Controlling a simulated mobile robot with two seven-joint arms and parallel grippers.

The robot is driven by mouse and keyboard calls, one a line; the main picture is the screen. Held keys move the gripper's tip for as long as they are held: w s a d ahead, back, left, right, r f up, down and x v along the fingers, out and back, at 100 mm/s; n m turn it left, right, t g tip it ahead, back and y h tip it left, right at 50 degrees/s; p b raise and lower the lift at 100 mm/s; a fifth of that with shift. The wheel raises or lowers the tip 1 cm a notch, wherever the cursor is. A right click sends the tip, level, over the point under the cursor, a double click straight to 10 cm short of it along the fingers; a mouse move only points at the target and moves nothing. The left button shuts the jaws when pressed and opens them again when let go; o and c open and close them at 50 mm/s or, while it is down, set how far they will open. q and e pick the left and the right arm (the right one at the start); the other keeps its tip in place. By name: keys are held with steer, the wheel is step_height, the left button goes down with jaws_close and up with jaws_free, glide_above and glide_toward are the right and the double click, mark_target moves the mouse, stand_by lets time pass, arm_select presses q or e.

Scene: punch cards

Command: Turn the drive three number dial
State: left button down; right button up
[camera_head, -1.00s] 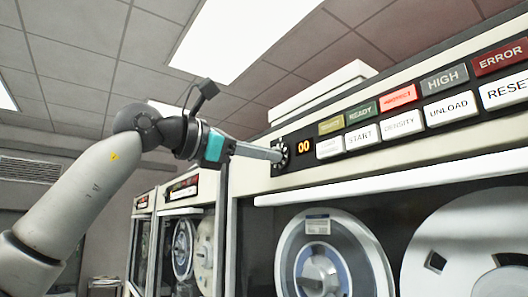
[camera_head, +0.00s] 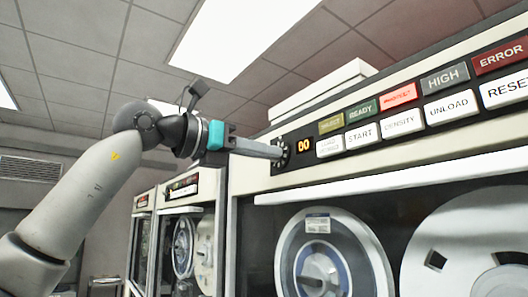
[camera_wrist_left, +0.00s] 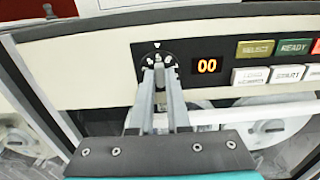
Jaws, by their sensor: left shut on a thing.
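The black round number dial (camera_wrist_left: 151,62) sits at the left end of the drive's control panel, beside a display (camera_wrist_left: 207,66) reading 00. The dial also shows at the fingertips in the head view (camera_head: 283,152), partly covered by them. My left gripper (camera_wrist_left: 160,72) is shut on the dial's middle knob, its fingers reaching straight in to the panel. In the head view my left gripper (camera_head: 277,152) comes in from the left, level with the dial. My right gripper is in neither view.
Right of the display are buttons, such as the white START button (camera_head: 361,136) and the lit red button (camera_head: 398,94). A white ledge (camera_head: 400,178) juts out below the panel. Tape reels (camera_head: 330,260) sit under it. More drive cabinets (camera_head: 180,235) stand at the left.

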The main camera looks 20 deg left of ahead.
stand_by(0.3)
arm_select(q)
steer(key=c, duration=0.9)
jaws_free()
steer(key=shift+s+a, duration=0.1)
steer(key=b+v, duration=0.2)
steer(key=v, duration=1.3)
